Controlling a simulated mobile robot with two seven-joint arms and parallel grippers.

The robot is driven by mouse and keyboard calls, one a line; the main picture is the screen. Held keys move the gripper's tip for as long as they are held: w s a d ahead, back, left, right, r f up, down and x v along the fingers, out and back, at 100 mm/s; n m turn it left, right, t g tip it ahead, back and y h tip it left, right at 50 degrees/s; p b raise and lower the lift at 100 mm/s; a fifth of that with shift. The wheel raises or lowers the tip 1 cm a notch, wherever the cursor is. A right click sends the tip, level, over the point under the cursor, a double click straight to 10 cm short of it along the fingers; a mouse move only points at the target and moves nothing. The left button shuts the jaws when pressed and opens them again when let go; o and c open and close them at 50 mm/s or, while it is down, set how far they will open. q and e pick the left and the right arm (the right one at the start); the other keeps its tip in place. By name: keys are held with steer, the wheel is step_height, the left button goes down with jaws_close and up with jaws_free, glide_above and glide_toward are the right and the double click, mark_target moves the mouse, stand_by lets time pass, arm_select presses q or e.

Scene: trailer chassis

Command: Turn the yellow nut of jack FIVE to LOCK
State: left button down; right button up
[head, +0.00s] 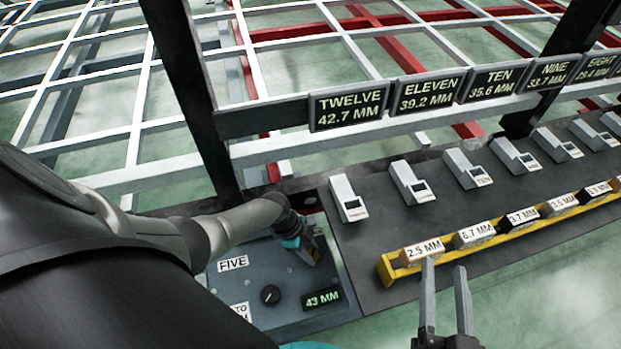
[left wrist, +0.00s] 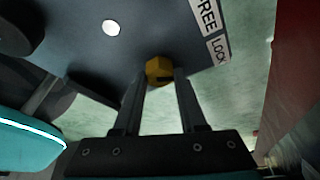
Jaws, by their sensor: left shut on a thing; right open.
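The yellow nut (left wrist: 159,71) of jack FIVE shows in the left wrist view, between the fingertips of my left gripper (left wrist: 160,85). The gripper is shut on it. The labels FREE (left wrist: 207,15) and LOCK (left wrist: 217,50) are on the panel beside the nut. In the head view the jack panel (head: 228,287) carries the label FIVE (head: 233,263), a black knob and a display reading 43 MM (head: 322,298). My left gripper (head: 306,252) is at this panel's far right part, and the nut is hidden there. My right gripper (head: 445,275) is open and empty at the lower right.
A yellow rack (head: 392,272) holds several blocks labelled in millimetres. Behind it, several grey clamp-like units stand on a dark plate (head: 375,238). Signs TWELVE (head: 348,105) to EIGHT hang on a rail. A dark post (head: 195,100) rises behind my left arm.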

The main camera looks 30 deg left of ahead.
arm_select(q)
steer(key=shift+m, duration=0.3)
stand_by(0.4)
steer(key=shift+c, duration=2.3)
jaws_free()
steer(key=shift+r, duration=0.15)
